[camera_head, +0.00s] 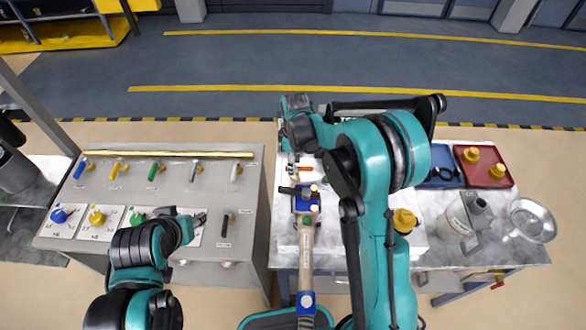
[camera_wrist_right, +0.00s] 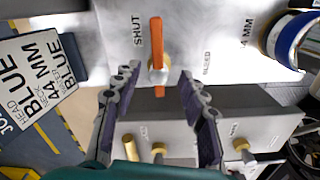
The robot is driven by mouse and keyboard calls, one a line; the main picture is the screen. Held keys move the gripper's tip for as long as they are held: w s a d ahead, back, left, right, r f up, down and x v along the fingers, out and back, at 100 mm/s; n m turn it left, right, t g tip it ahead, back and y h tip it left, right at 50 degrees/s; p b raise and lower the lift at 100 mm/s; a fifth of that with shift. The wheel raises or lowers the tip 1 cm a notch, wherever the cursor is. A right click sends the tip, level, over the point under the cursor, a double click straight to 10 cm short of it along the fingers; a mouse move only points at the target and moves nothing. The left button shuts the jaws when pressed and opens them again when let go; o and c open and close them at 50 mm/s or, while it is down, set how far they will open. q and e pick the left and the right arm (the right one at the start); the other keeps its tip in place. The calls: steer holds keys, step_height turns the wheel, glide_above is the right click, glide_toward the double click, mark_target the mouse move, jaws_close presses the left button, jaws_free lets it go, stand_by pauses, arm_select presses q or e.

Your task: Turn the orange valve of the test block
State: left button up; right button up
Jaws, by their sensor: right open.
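The orange valve handle (camera_wrist_right: 156,42) shows in the right wrist view on a pale grey face of the test block (camera_wrist_right: 105,25). It stands upright in the picture, between the printed words SHUT and BLEED. My right gripper (camera_wrist_right: 160,74) is open, with one finger on each side of the handle's lower part and gaps on both sides.
The left console (camera_head: 255,205) carries several coloured valve handles. The right table (camera_head: 285,255) holds a red tray (camera_head: 492,182), a grey jug (camera_head: 466,218) and a metal funnel (camera_head: 532,220). In the wrist view, a label reading BLUE 44 MM (camera_wrist_right: 38,85) and a blue-ringed part (camera_wrist_right: 290,38) flank the handle.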

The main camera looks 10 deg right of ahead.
steer(key=shift+w+a+f, duration=0.1)
steer(key=shift+w+f, duration=0.05)
steer(key=shift+f, duration=0.5)
steer(key=shift+w+a+f, duration=0.1)
steer(key=shift+f, duration=0.5)
steer(key=shift+s+d+f, duration=0.1)
steer(key=shift+s+f, duration=0.1)
jaws_close()
